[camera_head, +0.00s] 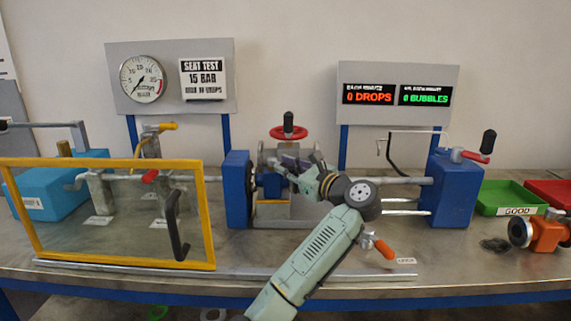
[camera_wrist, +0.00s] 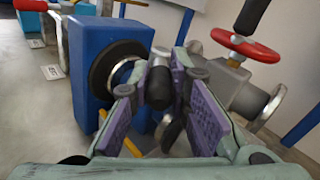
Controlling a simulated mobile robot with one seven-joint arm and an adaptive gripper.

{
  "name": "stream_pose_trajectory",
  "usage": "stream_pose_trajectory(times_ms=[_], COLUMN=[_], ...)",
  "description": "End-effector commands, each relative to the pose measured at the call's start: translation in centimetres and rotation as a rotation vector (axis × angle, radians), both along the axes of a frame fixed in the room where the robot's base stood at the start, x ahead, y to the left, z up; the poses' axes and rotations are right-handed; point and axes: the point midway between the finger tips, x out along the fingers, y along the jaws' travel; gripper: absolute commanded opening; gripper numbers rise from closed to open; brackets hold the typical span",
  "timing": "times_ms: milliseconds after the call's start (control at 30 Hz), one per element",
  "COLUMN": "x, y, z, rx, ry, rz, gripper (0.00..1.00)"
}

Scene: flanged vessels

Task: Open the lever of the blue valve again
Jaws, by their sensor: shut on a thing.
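The blue valve (camera_head: 271,187) sits in the middle of the test rig, clamped between the left blue block and the rig's right side. My gripper (camera_head: 287,168) is at the valve from the upper right and hides part of it. In the wrist view my gripper (camera_wrist: 160,100) has its purple pads on both sides of a dark lever grip (camera_wrist: 158,88), shut on it. Some blue of the valve shows low behind the left finger. The lever's full length and its exact angle are hidden by the fingers.
The left blue block (camera_head: 237,190) stands close beside my gripper, and the red handwheel (camera_head: 289,132) rises just behind it. A yellow-framed clear guard (camera_head: 110,262) stands front left. An orange-handled part (camera_head: 380,247) lies near my forearm. A green tray (camera_head: 505,197) is at the right.

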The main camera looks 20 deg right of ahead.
Motion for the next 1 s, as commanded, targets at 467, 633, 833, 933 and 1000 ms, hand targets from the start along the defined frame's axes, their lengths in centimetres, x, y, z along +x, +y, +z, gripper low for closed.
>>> stream_pose_trajectory(times_ms=[467, 633, 833, 933, 1000], x=[0.03, 0.03, 0.04, 0.04, 0.04], y=[-0.05, -0.05, -0.05, -0.06, -0.05], z=[-0.11, -0.11, -0.08, -0.05, -0.05], rx=[0.0, 0.001, 0.001, 0.0, 0.0], ry=[0.002, 0.001, 0.001, 0.001, 0.001], rz=[0.029, 0.028, 0.028, 0.028, 0.028], gripper=[0.0, 0.22, 0.35, 0.38, 0.38])
